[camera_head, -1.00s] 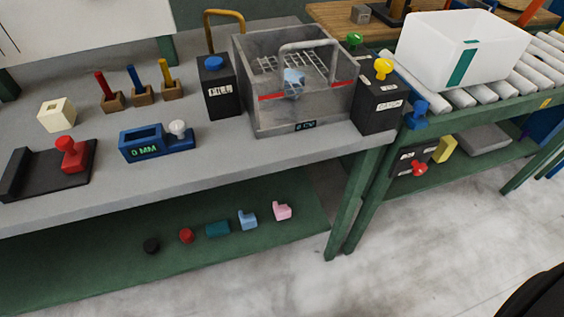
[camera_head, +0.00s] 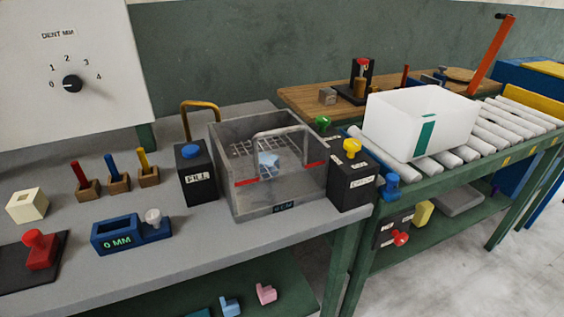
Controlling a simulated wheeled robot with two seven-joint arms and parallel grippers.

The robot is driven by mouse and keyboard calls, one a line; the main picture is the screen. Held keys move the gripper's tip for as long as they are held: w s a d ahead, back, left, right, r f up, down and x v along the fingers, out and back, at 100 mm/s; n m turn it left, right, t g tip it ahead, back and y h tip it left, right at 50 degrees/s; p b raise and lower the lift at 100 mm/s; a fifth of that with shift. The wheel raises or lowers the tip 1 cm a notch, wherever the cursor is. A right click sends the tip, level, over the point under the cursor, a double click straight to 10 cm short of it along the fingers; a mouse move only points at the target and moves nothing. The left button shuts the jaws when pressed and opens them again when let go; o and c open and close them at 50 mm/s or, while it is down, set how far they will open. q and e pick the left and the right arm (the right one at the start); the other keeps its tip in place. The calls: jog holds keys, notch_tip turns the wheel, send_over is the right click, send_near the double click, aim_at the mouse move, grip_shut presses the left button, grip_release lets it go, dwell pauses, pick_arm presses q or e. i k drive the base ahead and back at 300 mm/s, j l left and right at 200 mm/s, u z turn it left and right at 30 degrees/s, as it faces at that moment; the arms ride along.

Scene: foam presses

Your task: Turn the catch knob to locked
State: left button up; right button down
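No knob in view carries a label that I can read as the catch. A yellow knob (camera_head: 352,147) sits on top of a black box (camera_head: 349,180) at the right of the grey tank (camera_head: 268,205); the box's label is too small to read. A green knob (camera_head: 322,122) stands just behind it. A red knob (camera_head: 401,238) is on a dark box (camera_head: 391,228) under the conveyor. A black dial (camera_head: 72,83) on the white panel points near 0. Neither gripper is in view.
A black box marked FILL (camera_head: 197,177) stands left of the tank. A blue gauge (camera_head: 130,235) reads 0 MM. A white bin (camera_head: 420,124) sits on the roller conveyor (camera_head: 510,124). Bare bench lies along the front.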

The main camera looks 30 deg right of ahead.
aim_at(352, 146)
jog(key=l+z, duration=0.1)
jog(key=z, duration=0.25)
jog(key=l+z, duration=0.1)
jog(key=z, duration=0.3)
jog(key=l+z, duration=0.1)
jog(key=z, duration=0.25)
jog(key=k, duration=0.05)
